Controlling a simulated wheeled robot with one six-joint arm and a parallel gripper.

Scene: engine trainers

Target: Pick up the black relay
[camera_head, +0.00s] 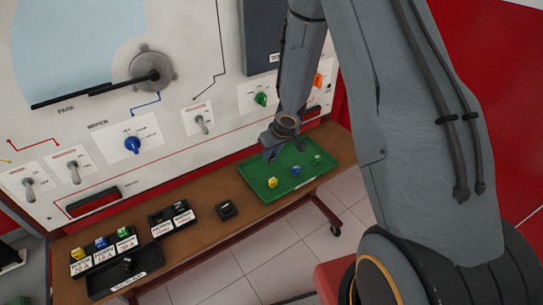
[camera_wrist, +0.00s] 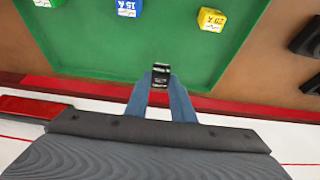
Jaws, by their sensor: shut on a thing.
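The black relay (camera_wrist: 161,76) is a small dark block with pale markings on top. In the wrist view it sits between the two blue-grey fingertips of my gripper (camera_wrist: 161,92), which is shut on it. Behind it in that view is the green tray (camera_wrist: 90,65), near one long wall. In the head view my gripper (camera_head: 271,153) is over the back left part of the green tray (camera_head: 262,194). The relay is too small and dark there to make out clearly. I cannot tell how far it is above the tray floor.
In the tray are a yellow fuse (camera_head: 272,183), a blue fuse (camera_head: 295,171) and a green one (camera_head: 317,157). A black socket block (camera_head: 227,209) and labelled holders (camera_head: 171,218) stand left on the brown bench (camera_head: 205,239). The white panel (camera_head: 100,140) with switches rises close behind.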

